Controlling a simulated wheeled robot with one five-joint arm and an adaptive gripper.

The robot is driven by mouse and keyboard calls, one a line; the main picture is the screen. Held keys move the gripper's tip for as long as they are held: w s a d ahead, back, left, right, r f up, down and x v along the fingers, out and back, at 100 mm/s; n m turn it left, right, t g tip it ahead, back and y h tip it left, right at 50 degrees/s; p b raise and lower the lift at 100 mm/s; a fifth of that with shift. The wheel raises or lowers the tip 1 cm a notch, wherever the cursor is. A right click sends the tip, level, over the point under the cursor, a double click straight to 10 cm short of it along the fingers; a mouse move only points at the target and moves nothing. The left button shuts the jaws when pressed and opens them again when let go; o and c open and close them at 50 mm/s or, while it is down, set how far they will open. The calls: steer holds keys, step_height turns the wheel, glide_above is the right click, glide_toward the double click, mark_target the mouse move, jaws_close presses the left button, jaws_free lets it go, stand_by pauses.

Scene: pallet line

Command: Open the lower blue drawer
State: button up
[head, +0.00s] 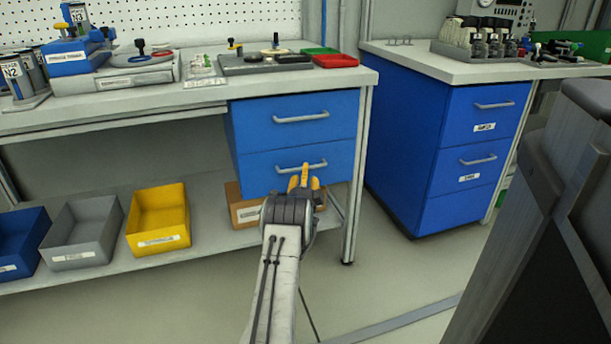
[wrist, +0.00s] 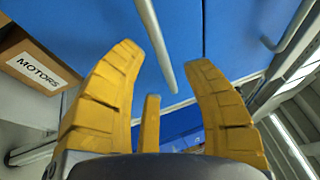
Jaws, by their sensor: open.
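The lower blue drawer (head: 262,174) is under the left workbench, closed, with a grey bar handle (head: 286,170). My gripper (head: 305,180) is in front of this handle and covers part of it in the head view. In the wrist view, the yellow fingers of my gripper (wrist: 164,58) are spread open, and the handle (wrist: 157,42) runs through the gap between their tips. The handle looks slightly beyond the fingers; I cannot tell whether they touch it. The drawer front (wrist: 95,25) fills much of the wrist view.
The upper blue drawer (head: 260,124) is closed above. A cardboard box (head: 238,206) stands below, beside a yellow bin (head: 158,222) on the lower shelf. A second blue drawer cabinet (head: 404,150) stands to the right. A dark grey structure (head: 560,230) fills the right foreground.

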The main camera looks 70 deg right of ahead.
steer(key=shift+b+x, duration=0.55)
steer(key=shift+x, duration=1.2)
steer(key=shift+c, duration=0.4)
jaws_close()
